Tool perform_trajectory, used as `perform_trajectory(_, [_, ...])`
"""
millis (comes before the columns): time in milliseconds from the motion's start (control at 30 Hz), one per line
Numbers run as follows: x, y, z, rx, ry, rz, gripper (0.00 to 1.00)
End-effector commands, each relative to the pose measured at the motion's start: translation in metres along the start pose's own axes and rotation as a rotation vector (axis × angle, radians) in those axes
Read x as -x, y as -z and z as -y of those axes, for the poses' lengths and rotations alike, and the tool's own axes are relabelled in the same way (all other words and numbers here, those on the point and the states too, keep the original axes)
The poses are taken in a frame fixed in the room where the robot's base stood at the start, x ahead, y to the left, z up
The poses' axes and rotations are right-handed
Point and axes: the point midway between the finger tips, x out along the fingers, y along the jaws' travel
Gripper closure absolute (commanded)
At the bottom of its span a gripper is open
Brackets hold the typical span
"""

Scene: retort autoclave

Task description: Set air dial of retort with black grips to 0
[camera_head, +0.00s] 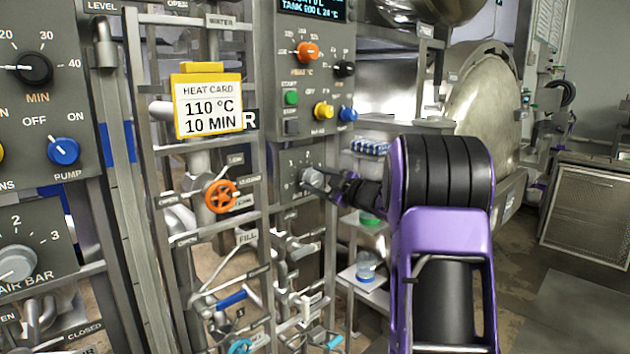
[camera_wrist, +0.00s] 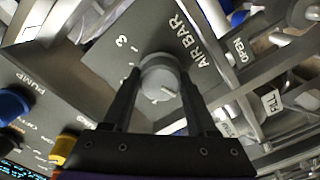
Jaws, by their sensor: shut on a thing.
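The grey AIR BAR dial (camera_head: 312,178) sits on the lower control panel in the middle of the head view. In the wrist view the same dial (camera_wrist: 160,75) lies between my two dark fingers. My gripper (camera_head: 325,183) reaches it from the right and is shut on its sides; it also shows in the wrist view (camera_wrist: 160,92). A pale pointer line shows on the dial's face, but I cannot clearly read its number. A 3 is visible on the scale. No black grips can be made out on the retort.
Another AIR BAR dial (camera_head: 18,262) is on the left panel. A yellow heat card (camera_head: 207,105) hangs left of the gripped dial, above an orange valve wheel (camera_head: 221,196). Colored knobs, including a blue one (camera_head: 347,114), sit above the dial. Pipes and frame bars crowd below.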

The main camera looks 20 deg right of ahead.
Motion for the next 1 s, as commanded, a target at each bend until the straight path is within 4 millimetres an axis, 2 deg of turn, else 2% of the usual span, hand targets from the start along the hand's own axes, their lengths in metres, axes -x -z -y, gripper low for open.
perform_trajectory(67, [0.001, -0.001, 0.001, 0.002, 0.002, 0.002, 0.98])
perform_trajectory(100, [0.001, -0.001, 0.001, 0.002, 0.001, 0.002, 0.35])
perform_trajectory(233, [0.000, -0.001, 0.000, 0.001, 0.001, 0.002, 0.12])
perform_trajectory(533, [0.001, 0.000, 0.000, 0.000, 0.000, 0.001, 0.12])
perform_trajectory(667, [0.011, 0.000, -0.001, 0.001, -0.001, 0.001, 0.12])
perform_trajectory(767, [0.028, 0.000, -0.001, 0.001, -0.002, 0.003, 0.12])
perform_trajectory(1000, [0.087, 0.000, -0.002, 0.000, -0.002, 0.004, 0.12])
